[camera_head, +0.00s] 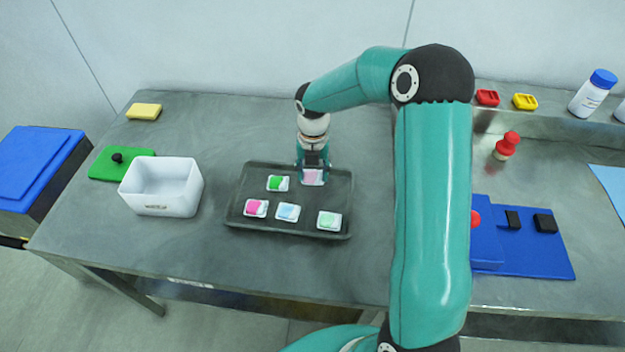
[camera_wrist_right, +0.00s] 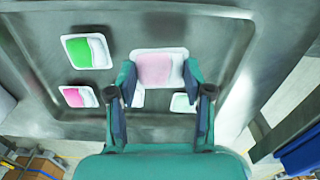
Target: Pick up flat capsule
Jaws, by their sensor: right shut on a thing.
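A flat capsule (camera_head: 313,177), white with a pale pink face, is at the back right of the dark tray (camera_head: 335,234). My right gripper (camera_head: 313,168) comes down on it from above and is shut on it. In the right wrist view the pale pink capsule (camera_wrist_right: 158,68) sits between the two fingers of the gripper (camera_wrist_right: 158,85). I cannot tell whether it is clear of the tray floor. Other flat capsules lie on the tray: green (camera_head: 278,183), magenta (camera_head: 256,208), light blue (camera_head: 288,212) and pale green (camera_head: 329,221). My left gripper is not in view.
A white open box (camera_head: 162,207) stands left of the tray, beside a green board (camera_head: 108,163) with a black knob. A yellow sponge (camera_head: 144,111) lies at the back left. A blue mat (camera_head: 545,258) and a red-knobbed item (camera_head: 506,146) are at the right.

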